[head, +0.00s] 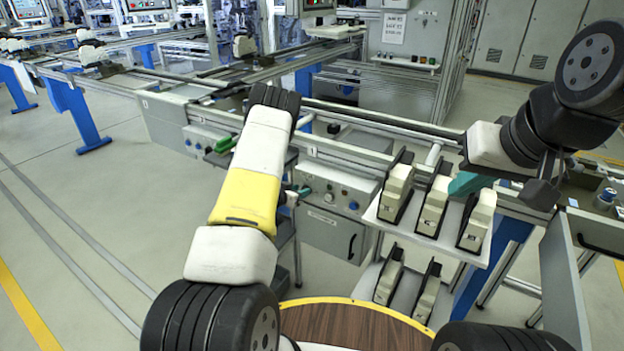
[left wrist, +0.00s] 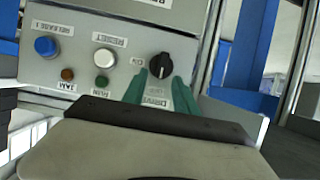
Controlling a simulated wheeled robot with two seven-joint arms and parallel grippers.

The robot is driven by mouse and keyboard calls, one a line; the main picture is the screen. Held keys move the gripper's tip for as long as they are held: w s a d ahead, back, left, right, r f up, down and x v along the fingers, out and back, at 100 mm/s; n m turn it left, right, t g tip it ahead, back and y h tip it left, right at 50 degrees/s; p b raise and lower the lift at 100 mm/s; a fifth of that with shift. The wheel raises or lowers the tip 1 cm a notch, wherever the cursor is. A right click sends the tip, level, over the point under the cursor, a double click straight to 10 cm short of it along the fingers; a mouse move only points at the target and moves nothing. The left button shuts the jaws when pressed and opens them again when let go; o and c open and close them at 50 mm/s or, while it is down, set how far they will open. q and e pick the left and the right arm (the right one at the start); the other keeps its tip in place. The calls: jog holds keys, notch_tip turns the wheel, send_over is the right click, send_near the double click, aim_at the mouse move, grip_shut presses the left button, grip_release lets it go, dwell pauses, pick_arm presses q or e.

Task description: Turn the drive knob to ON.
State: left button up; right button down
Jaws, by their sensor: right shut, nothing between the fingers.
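The drive knob (left wrist: 160,66) is a black rotary knob on a grey control panel (left wrist: 110,28), beside an ON label, in the left wrist view. A pale mark shows on its face; I cannot tell its exact setting. My left gripper (left wrist: 159,84) has its two green fingers apart, with the tips at the near edge of the knob, one to each side. I cannot tell whether they touch it. In the head view my left gripper (head: 298,191) shows as green behind my forearm, and the knob is hidden. My right gripper (head: 468,184) is shut and empty above the white rack.
Next to the knob are a white button (left wrist: 104,58) and a blue button (left wrist: 46,47), with small lamps below. A white rack (head: 415,233) holding several beige-and-black blocks stands right of the control box (head: 335,190). A conveyor runs behind. A round wooden top (head: 350,325) lies in front.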

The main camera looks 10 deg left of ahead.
pick_arm(q)
jog(key=shift+x, duration=0.8)
grip_shut()
jog(key=shift+d+r, duration=0.1)
jog(key=shift+d, duration=0.05)
jog(key=shift+s+d+f+m+t+y, duration=0.1)
jog(key=shift+d+f+m+t+y, duration=0.55)
jog(key=shift+m, duration=1.55)
jog(key=shift+s+d+f+m+t+y, duration=0.15)
jog(key=shift+m+t+y, duration=0.95)
jog(key=shift+m, duration=1.1)
jog(key=shift+s+d+f+m+t+y, duration=0.1)
jog(key=shift+d+f+m+t+y, duration=0.5)
jog(key=shift+m, duration=1.6)
jog(key=shift+a+r+m+t+y, duration=0.25)
jog(key=shift+m+t, duration=0.05)
jog(key=shift+t, duration=0.05)
